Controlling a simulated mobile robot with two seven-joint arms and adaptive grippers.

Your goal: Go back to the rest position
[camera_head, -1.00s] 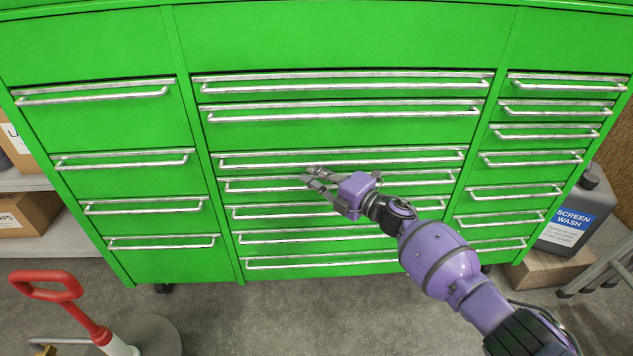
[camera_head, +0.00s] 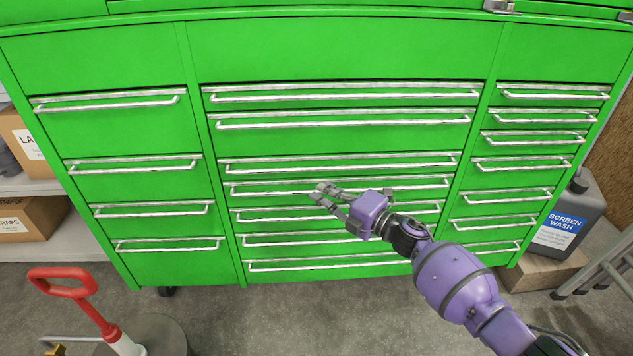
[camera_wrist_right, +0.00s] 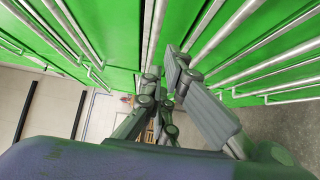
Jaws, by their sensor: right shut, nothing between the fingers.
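My right gripper (camera_head: 322,194) is in front of the middle column of a green drawer cabinet (camera_head: 330,50). It points left, and its arm comes in from the lower right. It is shut with nothing between its fingers. In the right wrist view the gripper (camera_wrist_right: 165,85) shows close to the cabinet's silver handles (camera_wrist_right: 205,40). Whether it touches a handle cannot be told. All drawers in view look closed. My left gripper is not in view.
A grey screen wash jug (camera_head: 568,215) stands on a box at the right, beside a metal ladder (camera_head: 605,270). A red-handled tool (camera_head: 65,283) stands at the lower left. Cardboard boxes (camera_head: 30,220) sit on shelves at the left.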

